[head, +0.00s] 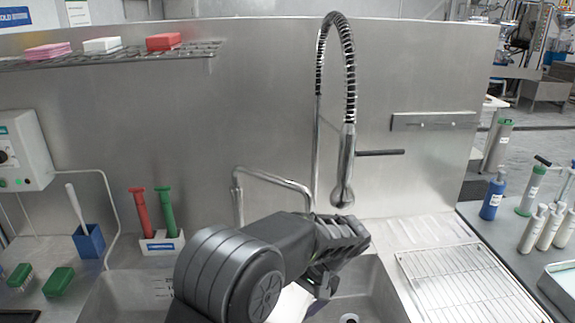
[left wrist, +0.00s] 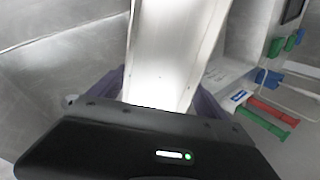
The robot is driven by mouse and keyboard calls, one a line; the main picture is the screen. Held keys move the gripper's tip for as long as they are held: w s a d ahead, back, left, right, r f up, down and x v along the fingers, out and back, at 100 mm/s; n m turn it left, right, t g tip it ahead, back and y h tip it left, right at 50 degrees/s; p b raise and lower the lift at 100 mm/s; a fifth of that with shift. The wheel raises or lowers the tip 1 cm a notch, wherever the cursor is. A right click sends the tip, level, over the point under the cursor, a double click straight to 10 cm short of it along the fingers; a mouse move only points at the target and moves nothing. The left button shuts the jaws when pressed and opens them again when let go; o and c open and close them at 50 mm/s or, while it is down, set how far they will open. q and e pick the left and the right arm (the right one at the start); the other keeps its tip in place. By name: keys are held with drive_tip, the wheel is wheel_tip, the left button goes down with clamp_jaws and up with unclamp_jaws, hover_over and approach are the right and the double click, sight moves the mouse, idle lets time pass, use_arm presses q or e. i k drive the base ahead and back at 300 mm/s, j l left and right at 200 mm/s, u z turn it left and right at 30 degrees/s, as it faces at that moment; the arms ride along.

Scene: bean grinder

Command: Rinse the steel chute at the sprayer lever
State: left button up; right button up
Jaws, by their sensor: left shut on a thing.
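The steel chute (left wrist: 168,50) fills the middle of the left wrist view, bright and trough-shaped. My left gripper (left wrist: 157,102) is shut on its near end, with a dark finger on each side. In the head view the left gripper (head: 322,280) is over the sink, and only a pale piece of the chute (head: 293,303) shows below my arm; the rest is hidden. The sprayer (head: 345,175) hangs from a coiled spring hose above and behind the gripper. Its dark lever (head: 380,152) sticks out to the right. My right gripper is not in view.
The sink (head: 372,290) lies under my left arm, with a bent faucet pipe (head: 272,176) behind it. A wire rack (head: 465,275) lies on the right drainboard. A brush holder (head: 162,243) and a blue cup (head: 89,241) stand left. Several bottles stand at far right.

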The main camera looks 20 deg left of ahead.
sight(389, 152)
drive_tip(key=u, duration=1.7)
drive_tip(key=k+l, duration=0.25)
drive_tip(key=k, duration=0.15)
drive_tip(key=k+l, duration=0.25)
drive_tip(key=k, duration=0.15)
